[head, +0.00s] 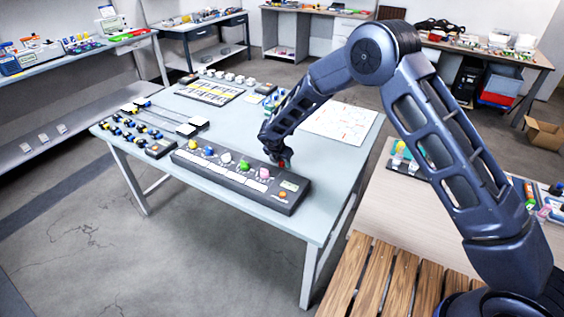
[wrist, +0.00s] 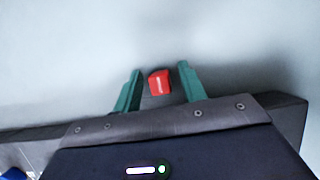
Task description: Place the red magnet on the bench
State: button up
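The red magnet (wrist: 159,82) is a small red block with a pale line on its face. In the wrist view it sits between the two green fingers of my gripper (wrist: 158,86), with a narrow gap on each side. The fingers are open and do not appear to touch it. In the head view a bit of the red magnet (head: 282,163) shows below my dark gripper (head: 277,155), just behind the black panel. The pale blue bench (head: 310,225) lies beneath; I cannot make out the contact under the magnet.
The long black panel (head: 230,183) with coloured knobs stands close in front of my gripper. A white sheet (head: 340,122) lies behind to the right. Parts and small blocks fill the bench's left and back. Bare bench lies right of the panel.

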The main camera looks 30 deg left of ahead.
jog(key=v, duration=1.2)
jog(key=shift+r, duration=0.15)
